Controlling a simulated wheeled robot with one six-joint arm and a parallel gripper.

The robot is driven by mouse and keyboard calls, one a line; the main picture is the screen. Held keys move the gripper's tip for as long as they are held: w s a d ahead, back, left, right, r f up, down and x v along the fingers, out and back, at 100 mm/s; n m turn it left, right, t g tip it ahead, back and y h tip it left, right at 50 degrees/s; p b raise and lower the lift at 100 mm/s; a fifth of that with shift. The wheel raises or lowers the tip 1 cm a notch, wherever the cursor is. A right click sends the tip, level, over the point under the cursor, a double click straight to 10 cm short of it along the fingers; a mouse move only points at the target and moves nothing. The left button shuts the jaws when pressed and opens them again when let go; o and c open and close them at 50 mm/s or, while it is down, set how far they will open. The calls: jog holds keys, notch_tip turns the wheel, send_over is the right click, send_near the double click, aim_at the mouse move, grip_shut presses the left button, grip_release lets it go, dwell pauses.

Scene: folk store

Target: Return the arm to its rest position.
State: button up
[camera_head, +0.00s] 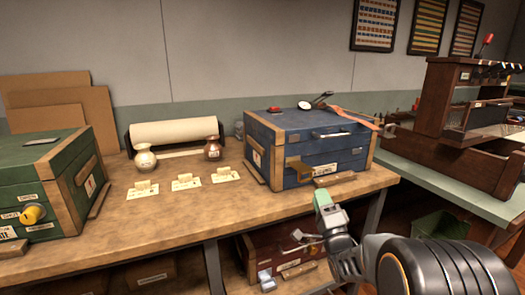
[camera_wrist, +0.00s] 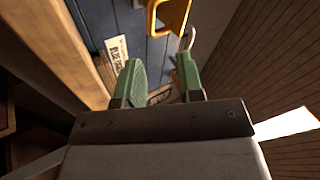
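My arm reaches in from the lower right.
The blue chest stands on a wooden workbench (camera_head: 165,222). A green chest (camera_head: 62,160) is at left. A red box (camera_head: 280,250) is under the bench. A second bench (camera_head: 455,182) is at right.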

jog(key=s+r+n+g+h+p, duration=0.45)
jog(key=r+g+p, duration=0.55)
jog(key=p, duration=0.4)
jog(key=s+r+n+g+p, duration=0.2)
jog(key=s+n+g+p, duration=0.1)
jog(key=s, duration=0.3)
jog(key=s+a+r+n+g+p, duration=0.1)
jog(key=s+r+n+g+p, duration=0.2)
jog(key=s+p, duration=0.2)
jog(key=s+a+r+n+g+p, duration=0.1)
jog(key=s+r+n+g+p, duration=0.1)
jog(key=s, duration=0.6)
jog(key=shift+r+n+g+p, duration=0.25)
jog(key=shift+n+g+p, duration=0.2)
jog(key=shift+g+p, duration=0.65)
jog(key=shift+o, duration=0.2)
jog(key=shift+h, duration=0.25)
